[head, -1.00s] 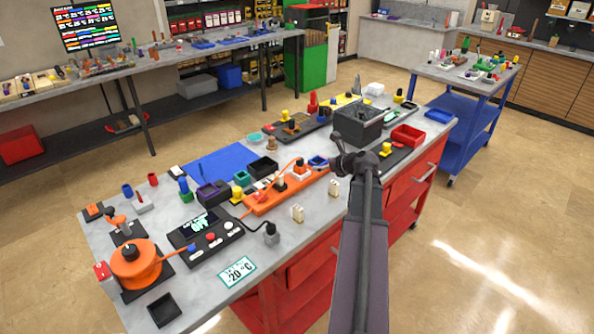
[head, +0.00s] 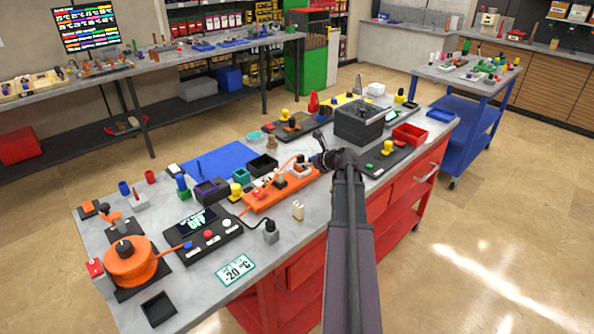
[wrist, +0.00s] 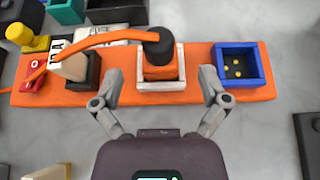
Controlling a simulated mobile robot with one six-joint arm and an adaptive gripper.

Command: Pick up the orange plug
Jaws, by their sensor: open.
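The orange plug (wrist: 160,68) has a black cap and an orange cable. In the wrist view it sits in a white square frame on an orange base strip (wrist: 195,92). My gripper (wrist: 160,80) is open, its two fingers spread to the left and right of the plug, pointing at the strip, apart from the plug. In the head view my gripper (head: 325,158) is at the right end of the orange strip (head: 262,197), near the plug (head: 300,163), and partly covers that end.
On the strip, a blue socket (wrist: 238,66) with yellow contacts is right of the plug and a dark socket (wrist: 82,72) holding a beige block is left. A black control box (head: 203,237) stands to the left. A dark bin (head: 360,122) stands behind my gripper.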

